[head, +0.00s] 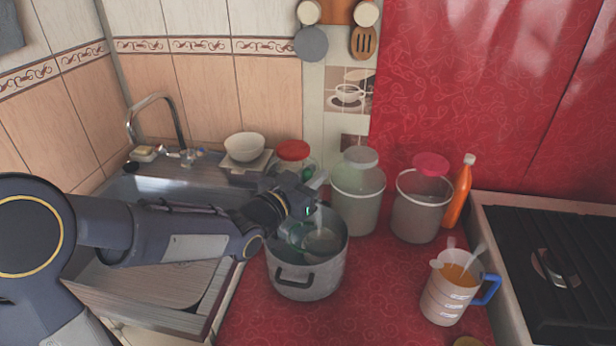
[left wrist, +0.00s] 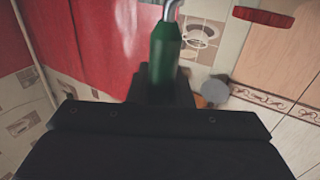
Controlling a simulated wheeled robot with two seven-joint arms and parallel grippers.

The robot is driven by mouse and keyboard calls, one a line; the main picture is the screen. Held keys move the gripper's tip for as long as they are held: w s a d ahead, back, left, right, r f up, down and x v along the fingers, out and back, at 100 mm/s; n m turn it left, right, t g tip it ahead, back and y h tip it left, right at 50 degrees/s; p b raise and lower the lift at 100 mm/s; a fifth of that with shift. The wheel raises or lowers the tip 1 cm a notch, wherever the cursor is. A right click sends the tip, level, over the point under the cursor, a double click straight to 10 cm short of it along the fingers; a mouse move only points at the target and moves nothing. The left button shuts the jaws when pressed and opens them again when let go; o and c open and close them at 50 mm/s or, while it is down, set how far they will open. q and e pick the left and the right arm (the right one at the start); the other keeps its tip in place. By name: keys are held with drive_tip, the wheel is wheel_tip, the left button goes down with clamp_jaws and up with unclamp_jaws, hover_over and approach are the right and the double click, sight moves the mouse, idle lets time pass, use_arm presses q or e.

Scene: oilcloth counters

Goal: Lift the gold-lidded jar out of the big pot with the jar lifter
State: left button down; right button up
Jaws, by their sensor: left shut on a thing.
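The big grey pot (head: 306,284) stands on the red counter, with a dark handle on its front. My left gripper (head: 309,200) is above the pot's back rim. It is shut on a green handle (left wrist: 165,58) with a bent metal end, which I take for the jar lifter; its lower part is hard to make out in the head view. Inside the pot are a pale round shape (head: 322,242) and greenish glassy shapes. I cannot tell which is the gold-lidded jar, and no gold lid shows clearly. My right gripper is out of view.
Two whitish buckets (head: 357,200) (head: 418,222) and an orange bottle (head: 458,195) stand behind and right of the pot. A measuring jug (head: 450,290) with orange liquid is to the right, before the stove (head: 560,262). A red-lidded jar (head: 294,152) is behind; the sink is left.

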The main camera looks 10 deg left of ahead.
use_arm(q)
drive_tip(key=shift+d+b, duration=0.8)
drive_tip(key=shift+d, duration=1.1)
drive_tip(key=shift+b, duration=0.55)
drive_tip(key=shift+b, duration=0.3)
drive_tip(key=shift+r+p, duration=0.5)
drive_tip(key=shift+r, duration=0.7)
wheel_tip(320, 180, up, 16)
drive_tip(key=p, duration=0.9)
drive_tip(key=shift+r, duration=0.2)
idle(1.3)
drive_tip(key=shift+s, duration=0.1)
